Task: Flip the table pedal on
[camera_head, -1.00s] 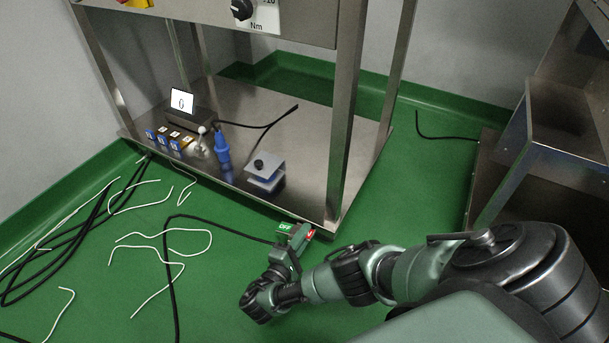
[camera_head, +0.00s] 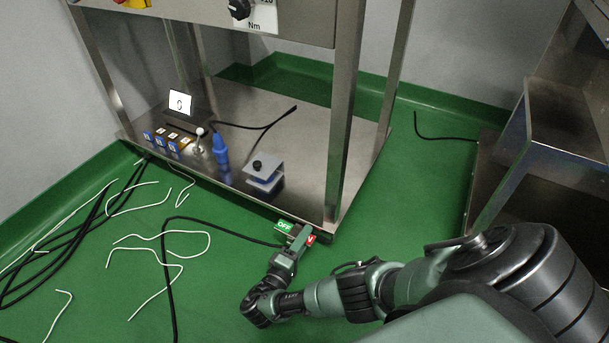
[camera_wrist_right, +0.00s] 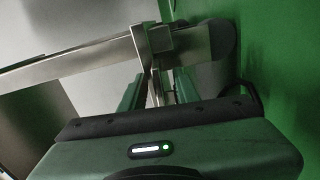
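The table pedal (camera_head: 284,226) is on the green floor by the near right corner of the steel table. I cannot tell whether the fingers touch the pedal. My left gripper is out of view.
The steel table's leg (camera_head: 346,130) stands close behind the pedal. Its lower shelf (camera_head: 300,150) holds several small items. A black cable (camera_head: 168,260) and white wires (camera_head: 160,247) lie on the floor to the left. A steel unit (camera_head: 560,130) stands at right.

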